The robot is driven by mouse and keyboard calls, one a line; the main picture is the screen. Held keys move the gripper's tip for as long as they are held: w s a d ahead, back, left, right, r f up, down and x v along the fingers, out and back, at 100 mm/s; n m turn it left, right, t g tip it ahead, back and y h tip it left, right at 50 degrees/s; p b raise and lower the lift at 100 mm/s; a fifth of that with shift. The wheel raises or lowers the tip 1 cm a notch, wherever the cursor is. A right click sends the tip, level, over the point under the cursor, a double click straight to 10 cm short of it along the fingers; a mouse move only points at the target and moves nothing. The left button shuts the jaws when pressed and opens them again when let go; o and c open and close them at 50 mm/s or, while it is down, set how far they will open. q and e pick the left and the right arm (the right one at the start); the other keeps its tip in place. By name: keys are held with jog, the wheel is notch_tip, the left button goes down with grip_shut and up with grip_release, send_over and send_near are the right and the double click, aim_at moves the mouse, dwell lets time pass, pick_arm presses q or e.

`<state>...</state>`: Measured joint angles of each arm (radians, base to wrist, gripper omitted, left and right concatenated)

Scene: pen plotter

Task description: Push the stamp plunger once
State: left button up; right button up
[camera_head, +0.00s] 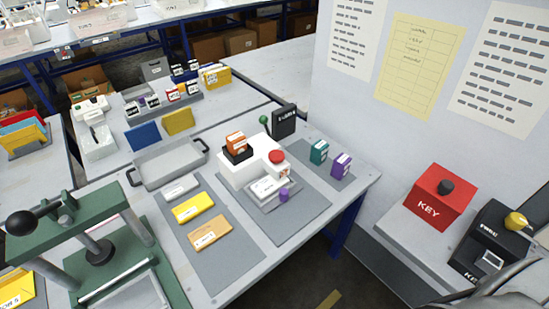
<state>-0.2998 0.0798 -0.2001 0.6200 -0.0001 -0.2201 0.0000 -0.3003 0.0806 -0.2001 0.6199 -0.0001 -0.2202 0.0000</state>
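A white machine (240,172) stands on a grey mat near the middle of the table. It has a red round knob (277,156) on top and an orange and black block (236,146) beside that. A small purple knob (284,194) sits at its front, next to a pale labelled plate (266,187). A green lever ball (264,119) stands behind it. I cannot tell for sure which part is the stamp plunger; the red knob looks raised.
A green press (100,250) with a black ball handle stands at left. Grey tray (168,166), yellow block (193,207) and orange block (209,233) lie nearby. Teal (319,152) and purple blocks (341,165) stand to the right. A red KEY box (438,197) sits on a side shelf.

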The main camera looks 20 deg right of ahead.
jog(key=shift+c, duration=0.3)
grip_shut()
dwell(0.4)
dwell(1.1)
